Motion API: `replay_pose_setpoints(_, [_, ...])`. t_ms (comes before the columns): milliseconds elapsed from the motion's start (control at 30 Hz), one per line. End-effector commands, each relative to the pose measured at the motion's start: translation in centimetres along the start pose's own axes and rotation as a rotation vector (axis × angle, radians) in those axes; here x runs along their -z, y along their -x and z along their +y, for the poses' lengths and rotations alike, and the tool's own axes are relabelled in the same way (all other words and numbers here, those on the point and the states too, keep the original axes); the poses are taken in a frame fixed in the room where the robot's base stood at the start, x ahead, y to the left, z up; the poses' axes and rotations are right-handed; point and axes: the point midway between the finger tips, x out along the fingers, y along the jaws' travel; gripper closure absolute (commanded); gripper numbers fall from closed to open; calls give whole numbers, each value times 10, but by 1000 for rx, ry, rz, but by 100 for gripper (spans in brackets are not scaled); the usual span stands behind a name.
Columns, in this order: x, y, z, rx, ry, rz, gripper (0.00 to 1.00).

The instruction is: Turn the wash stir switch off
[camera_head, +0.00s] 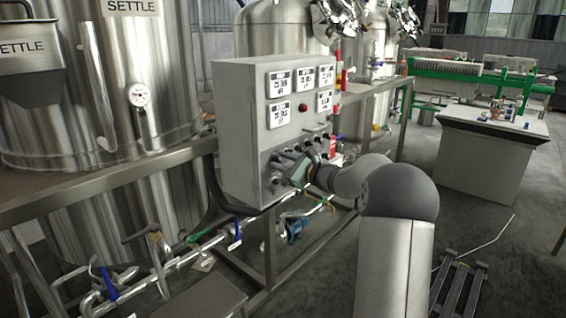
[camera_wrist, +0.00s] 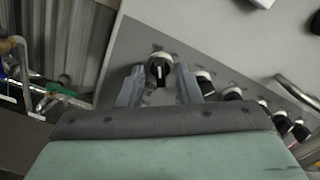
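The grey control panel (camera_head: 240,135) stands in the middle of the head view. A row of black rotary switches runs along its lower part. In the wrist view one black knob (camera_wrist: 158,68) with a white pointer line sits between the two fingers of my gripper (camera_wrist: 158,85). The fingers are apart, with a gap on each side of the knob. The pointer line looks roughly upright in the picture. I cannot read any label, so I cannot tell which knob is the wash stir switch. In the head view my gripper (camera_head: 290,165) is at the panel's lower row, partly hidden by my arm.
More black knobs (camera_wrist: 232,94) continue to the right of the gripped-side knob, close to my right finger. Displays (camera_head: 279,112) and a red button (camera_head: 303,107) are higher on the panel. Pipes and valves (camera_head: 205,240) lie below. A steel settle tank (camera_head: 150,60) stands left.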

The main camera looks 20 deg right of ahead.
Motion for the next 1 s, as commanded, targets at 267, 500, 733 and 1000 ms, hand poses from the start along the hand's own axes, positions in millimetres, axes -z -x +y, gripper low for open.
replay_pose_setpoints(267, [-1, 6, -1, 1, 0, -1, 69])
replay_pose_setpoints(500, [0, 52, -2, 4, 1, 2, 69])
replay_pose_setpoints(733, [0, 109, -1, 4, 1, 2, 69])
replay_pose_setpoints(1000, [0, 160, -1, 2, 0, 1, 69])
